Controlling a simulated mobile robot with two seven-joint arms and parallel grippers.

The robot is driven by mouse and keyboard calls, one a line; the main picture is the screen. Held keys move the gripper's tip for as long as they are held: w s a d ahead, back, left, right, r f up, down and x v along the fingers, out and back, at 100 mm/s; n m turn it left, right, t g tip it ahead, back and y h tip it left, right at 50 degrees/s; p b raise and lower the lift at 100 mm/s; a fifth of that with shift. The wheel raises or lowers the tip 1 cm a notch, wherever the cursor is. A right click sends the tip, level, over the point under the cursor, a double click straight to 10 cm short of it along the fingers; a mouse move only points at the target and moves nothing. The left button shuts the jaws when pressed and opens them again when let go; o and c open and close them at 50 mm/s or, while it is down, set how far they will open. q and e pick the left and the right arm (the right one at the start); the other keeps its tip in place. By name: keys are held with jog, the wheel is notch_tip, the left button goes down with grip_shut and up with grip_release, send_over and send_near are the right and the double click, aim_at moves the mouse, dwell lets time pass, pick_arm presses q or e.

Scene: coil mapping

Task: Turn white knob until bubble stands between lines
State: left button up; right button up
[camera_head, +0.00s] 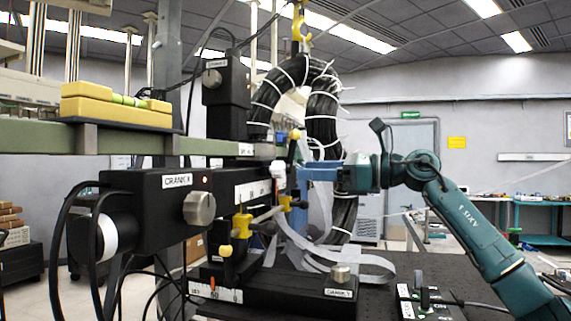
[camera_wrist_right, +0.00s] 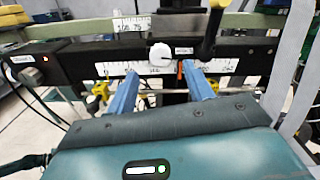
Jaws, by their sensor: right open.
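A small white knob (camera_wrist_right: 160,54) shows in the right wrist view, on the black carriage just beyond my fingertips. It also shows in the head view (camera_head: 278,169), left of my right gripper. My right gripper (camera_head: 301,171) is open, with its blue fingers pointing at the knob. In the wrist view its fingertips (camera_wrist_right: 160,69) lie apart on either side of the knob's line, and I cannot tell whether they touch it. A yellow spirit level (camera_head: 118,109) with a green vial (camera_head: 130,100) lies on the green beam at left. Its bubble and lines are too small to read. My left gripper is not in view.
A black rail with a scale (camera_wrist_right: 110,69) runs behind the fingers. A metal knob (camera_head: 199,208) marks the crank X box. Thick black cable coils (camera_head: 323,110) hang behind, with grey ribbon cables below.

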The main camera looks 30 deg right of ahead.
aim_at(284, 170)
jog(key=p+x, duration=0.1)
jog(key=x, duration=0.3)
jog(key=shift+w+a+r, duration=0.1)
jog(key=shift+w+a, duration=0.1)
jog(key=shift+w, duration=0.05)
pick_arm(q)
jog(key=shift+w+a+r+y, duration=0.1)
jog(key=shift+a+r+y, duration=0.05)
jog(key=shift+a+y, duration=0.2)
pick_arm(e)
jog(key=shift+x, duration=0.75)
jog(key=shift+c, duration=0.2)
jog(key=c, duration=0.9)
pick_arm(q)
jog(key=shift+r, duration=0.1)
pick_arm(e)
jog(key=shift+c, duration=0.2)
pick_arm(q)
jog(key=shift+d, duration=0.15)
pick_arm(e)
jog(key=shift+n, duration=2.8)
